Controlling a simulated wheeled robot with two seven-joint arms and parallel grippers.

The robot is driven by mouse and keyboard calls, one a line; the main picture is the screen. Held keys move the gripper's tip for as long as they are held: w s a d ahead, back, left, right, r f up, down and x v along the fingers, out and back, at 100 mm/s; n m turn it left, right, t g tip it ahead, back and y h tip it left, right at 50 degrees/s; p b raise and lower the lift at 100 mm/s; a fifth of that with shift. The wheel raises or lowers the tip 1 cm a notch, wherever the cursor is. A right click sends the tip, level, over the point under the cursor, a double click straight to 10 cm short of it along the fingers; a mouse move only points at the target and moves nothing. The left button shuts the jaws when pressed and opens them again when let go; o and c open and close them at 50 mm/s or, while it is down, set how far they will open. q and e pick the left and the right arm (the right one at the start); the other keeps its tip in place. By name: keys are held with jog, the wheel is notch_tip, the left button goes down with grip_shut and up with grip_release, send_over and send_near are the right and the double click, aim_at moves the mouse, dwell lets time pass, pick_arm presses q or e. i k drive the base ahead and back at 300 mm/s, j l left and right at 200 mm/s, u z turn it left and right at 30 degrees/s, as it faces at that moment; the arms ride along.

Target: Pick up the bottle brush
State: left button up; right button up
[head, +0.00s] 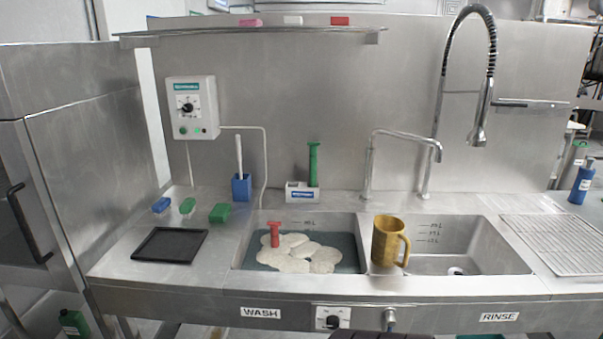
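A green upright handle (313,163) stands in a white holder (301,192) behind the wash sink; its lower end is hidden. A white upright handle (239,155) stands in a blue holder (241,187) further left. A short red handle (275,236) sticks up from the foamy water in the wash sink; its lower part is hidden. I cannot tell for certain which of these is the bottle brush, as no bristles show clearly.
A yellow mug (389,241) stands at the divider between the wash sink (240,262) and rinse sink (500,262). A black tray (169,245) and several small brushes or sponges (188,206) lie left. Tall faucets (367,170) rise behind. A wire rack (555,243) lies right.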

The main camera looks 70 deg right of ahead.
aim_at(237, 141)
jog(key=z, duration=1.85)
